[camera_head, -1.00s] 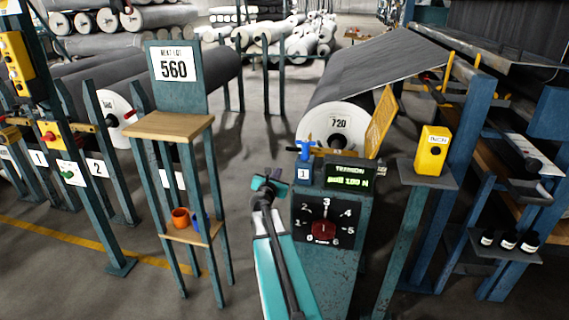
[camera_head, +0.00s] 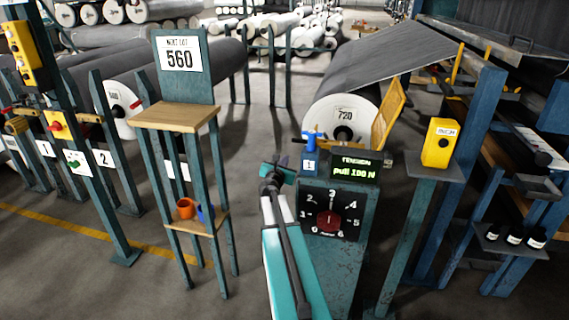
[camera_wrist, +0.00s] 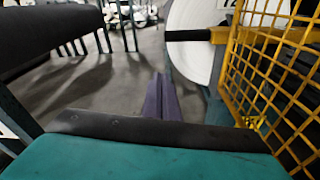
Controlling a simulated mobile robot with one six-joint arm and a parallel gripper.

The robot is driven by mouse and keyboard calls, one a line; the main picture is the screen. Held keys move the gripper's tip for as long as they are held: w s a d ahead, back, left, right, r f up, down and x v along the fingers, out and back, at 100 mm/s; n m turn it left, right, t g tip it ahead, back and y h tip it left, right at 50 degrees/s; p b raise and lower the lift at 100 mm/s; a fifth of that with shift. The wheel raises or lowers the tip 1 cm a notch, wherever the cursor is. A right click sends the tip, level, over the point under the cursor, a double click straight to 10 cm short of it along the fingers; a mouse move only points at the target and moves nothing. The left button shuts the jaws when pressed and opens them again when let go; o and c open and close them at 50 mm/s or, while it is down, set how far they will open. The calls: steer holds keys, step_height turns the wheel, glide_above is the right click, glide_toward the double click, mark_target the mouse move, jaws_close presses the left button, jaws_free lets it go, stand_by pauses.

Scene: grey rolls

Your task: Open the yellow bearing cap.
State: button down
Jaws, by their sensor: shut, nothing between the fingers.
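My gripper (camera_head: 283,162) is in the middle of the head view, shut and empty, left of the blue handle on the control post. In the wrist view its purple fingers (camera_wrist: 161,97) lie together and point into the aisle. A yellow block (camera_wrist: 222,35) on a dark shaft in front of the white roll end looks like the bearing cap; I cannot tell for sure. It is ahead and right of my fingers, apart from them. In the head view the block is mostly hidden behind the control post. The grey roll marked 720 (camera_head: 350,98) is behind it.
A yellow mesh guard (camera_head: 390,112) stands close on the right of the roll. The control post with dial (camera_head: 331,212) is right of my arm. A wooden-topped stand (camera_head: 176,115) is at left. The floor between is clear.

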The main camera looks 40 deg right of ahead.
steer(key=w+d+r, duration=0.2)
steer(key=d, duration=0.3)
steer(key=shift+w+d+r+b, duration=0.25)
steer(key=shift+w+r+b, duration=0.05)
steer(key=shift+w+r, duration=0.1)
stand_by(0.6)
